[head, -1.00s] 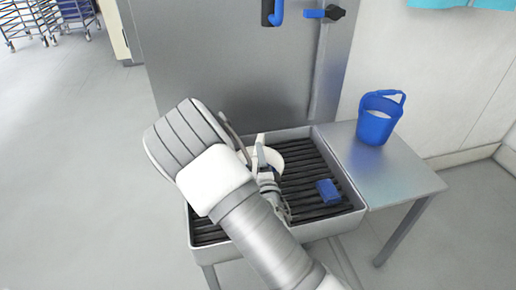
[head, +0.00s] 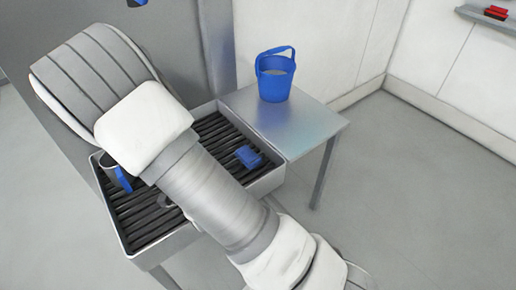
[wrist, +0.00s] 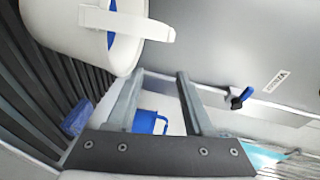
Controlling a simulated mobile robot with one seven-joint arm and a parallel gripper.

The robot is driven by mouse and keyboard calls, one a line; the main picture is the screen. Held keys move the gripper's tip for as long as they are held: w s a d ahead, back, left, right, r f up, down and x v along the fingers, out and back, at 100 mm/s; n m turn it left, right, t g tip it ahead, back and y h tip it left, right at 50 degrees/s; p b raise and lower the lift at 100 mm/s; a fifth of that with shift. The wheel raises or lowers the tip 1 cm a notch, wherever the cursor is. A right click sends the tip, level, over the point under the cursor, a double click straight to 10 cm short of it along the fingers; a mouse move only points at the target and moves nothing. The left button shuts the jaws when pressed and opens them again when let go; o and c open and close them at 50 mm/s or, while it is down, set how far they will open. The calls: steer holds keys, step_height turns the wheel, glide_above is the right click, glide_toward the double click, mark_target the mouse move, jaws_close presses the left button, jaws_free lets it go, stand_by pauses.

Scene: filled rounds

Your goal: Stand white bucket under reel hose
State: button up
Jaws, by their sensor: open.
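The white bucket (wrist: 60,28) is at the top left of the wrist view, close to my gripper, with its white handle strap across it and a bit of blue behind. My gripper (wrist: 159,78) is open, with nothing between its fingers. The bucket lies to the left of the fingers in that view. In the head view my arm hides the gripper. A pale rim with a blue piece shows left of my arm over the grate; I cannot tell for sure what it is. A blue bit at the top edge may be the hose (head: 137,2).
A trough (head: 268,182) with a dark slatted grate holds a blue block (head: 248,156). A blue bucket (head: 274,85) stands on the metal side table (head: 310,125). A grey metal panel rises behind the trough. A shelf with a red item is at the far right. The right floor is clear.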

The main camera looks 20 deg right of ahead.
steer(key=d+r+n+g, duration=0.3)
steer(key=r+g, duration=0.1)
steer(key=r, duration=0.2)
steer(key=s+d+r+n+g, duration=0.2)
steer(key=s+d+r+n, duration=0.1)
steer(key=s, duration=0.5)
steer(key=s+d+r+n+g, duration=0.2)
steer(key=s+r+n, duration=0.3)
steer(key=s, duration=0.3)
steer(key=s+d+r+n+g, duration=0.2)
steer(key=s+d+r+n, duration=0.2)
steer(key=s, duration=0.4)
steer(key=shift+d+r+n+h, duration=0.2)
steer(key=shift+r+n+h, duration=0.2)
steer(key=shift+r+n, duration=0.25)
steer(key=shift+r, duration=0.1)
step_height(320, 180, up, 15)
steer(key=p, duration=1.5)
